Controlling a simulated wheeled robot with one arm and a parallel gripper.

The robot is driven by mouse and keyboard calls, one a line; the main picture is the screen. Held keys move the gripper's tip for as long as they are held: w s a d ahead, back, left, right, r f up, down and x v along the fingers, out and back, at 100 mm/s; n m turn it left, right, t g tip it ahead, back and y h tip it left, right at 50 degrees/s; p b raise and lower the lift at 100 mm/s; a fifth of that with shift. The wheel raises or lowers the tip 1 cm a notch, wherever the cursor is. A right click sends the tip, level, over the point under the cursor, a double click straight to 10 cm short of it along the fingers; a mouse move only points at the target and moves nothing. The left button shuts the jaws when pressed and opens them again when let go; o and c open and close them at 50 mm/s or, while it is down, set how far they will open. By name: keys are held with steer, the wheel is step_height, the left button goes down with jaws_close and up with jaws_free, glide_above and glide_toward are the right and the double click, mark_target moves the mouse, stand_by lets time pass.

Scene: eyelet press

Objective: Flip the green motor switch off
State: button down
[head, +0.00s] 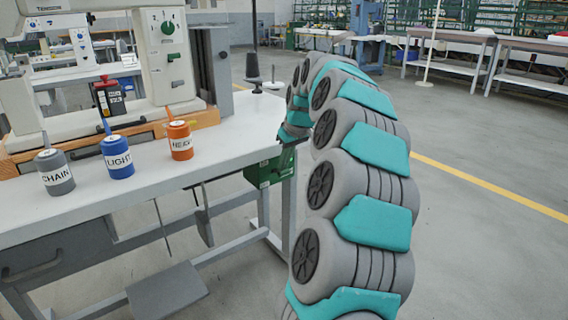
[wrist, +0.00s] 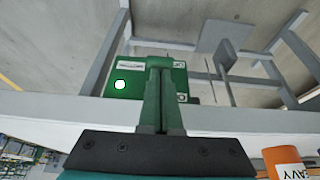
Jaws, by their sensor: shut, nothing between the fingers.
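The green motor switch box (head: 268,169) hangs under the right end of the table in the head view. In the wrist view the switch box (wrist: 115,92) lies behind my fingers, with a white round spot (wrist: 120,85) on its left part and small labels at its edges. My gripper (wrist: 160,64) is shut and empty, its fingers overlapping the middle of the box. They hide part of its face, so the switch position cannot be seen. I cannot tell whether the fingertips touch the box. In the head view my gripper (head: 288,137) is small and dark at the table's right edge, just above the box.
The white table top (head: 225,140) and its grey legs lie close to my gripper. Grey, blue and orange cans (head: 181,140) stand on the table before the press (head: 170,60). Open floor lies to the right.

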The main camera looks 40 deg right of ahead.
steer(key=shift+s+f+b, duration=0.1)
steer(key=shift+f+b, duration=0.15)
steer(key=shift+b, duration=0.15)
steer(key=f+t+b, duration=0.1)
steer(key=t+b, duration=0.1)
steer(key=b, duration=0.2)
steer(key=s+f+t+b, duration=0.1)
steer(key=t+b, duration=0.1)
steer(key=b, duration=0.2)
steer(key=s+f+t+b, duration=0.1)
steer(key=f+t+b, duration=0.1)
steer(key=b, duration=0.3)
steer(key=shift+t, duration=0.5)
steer(key=shift+s+r, duration=0.1)
